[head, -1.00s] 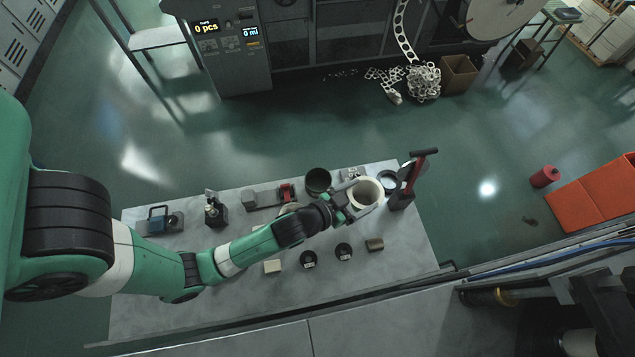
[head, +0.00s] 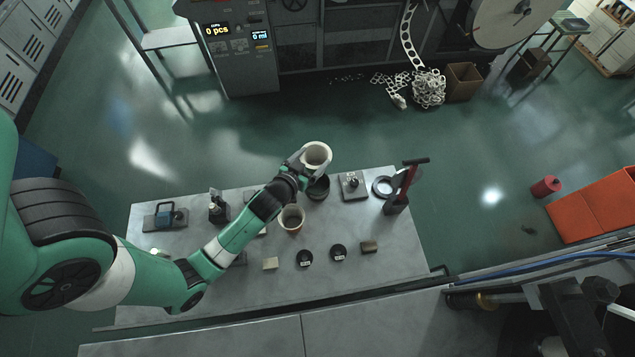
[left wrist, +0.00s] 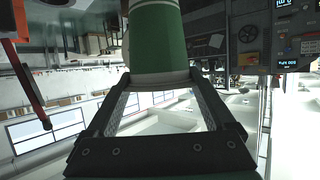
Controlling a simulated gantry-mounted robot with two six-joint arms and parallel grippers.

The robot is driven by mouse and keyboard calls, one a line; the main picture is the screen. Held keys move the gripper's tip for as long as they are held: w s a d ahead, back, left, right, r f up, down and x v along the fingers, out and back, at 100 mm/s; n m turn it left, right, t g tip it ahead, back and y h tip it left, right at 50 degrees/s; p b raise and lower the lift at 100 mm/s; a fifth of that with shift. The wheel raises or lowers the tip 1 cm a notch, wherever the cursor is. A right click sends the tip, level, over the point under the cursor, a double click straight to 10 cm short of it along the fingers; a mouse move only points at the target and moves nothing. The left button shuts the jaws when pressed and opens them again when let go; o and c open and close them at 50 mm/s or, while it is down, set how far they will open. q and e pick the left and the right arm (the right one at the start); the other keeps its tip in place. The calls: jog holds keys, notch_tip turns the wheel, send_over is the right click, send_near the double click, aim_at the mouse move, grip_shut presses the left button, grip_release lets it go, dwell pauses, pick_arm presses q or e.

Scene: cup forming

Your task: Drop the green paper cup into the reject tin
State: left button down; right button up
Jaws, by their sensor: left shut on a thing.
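The green paper cup shows its cream inside and rim (head: 317,153) in the head view. In the left wrist view its green wall with white bands (left wrist: 158,42) is between my fingers. My left gripper (head: 306,161) is shut on the cup and holds it above the table's far edge. The dark round tin (head: 318,188) stands on the table just below the cup in the picture. The cup and gripper hide part of its far rim, and I cannot tell whether the cup is directly over its opening. My right gripper is not in view.
Another paper cup (head: 291,219) stands on the grey table (head: 350,285), close to my left forearm. A square plate with a knob (head: 353,186), a ring (head: 383,187) and a red-handled tool (head: 404,188) are to the right. Two black discs lie nearer the front.

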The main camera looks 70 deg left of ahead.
aim_at(310, 168)
pick_arm(q)
notch_tip(310, 168, down, 3)
jog(key=shift+f+b, duration=0.15)
jog(key=shift+b, duration=0.95)
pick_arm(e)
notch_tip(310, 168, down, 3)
pick_arm(q)
grip_release()
jog(key=v, duration=1.1)
jog(key=shift+s+d, duration=0.2)
jog(key=shift+d, duration=0.05)
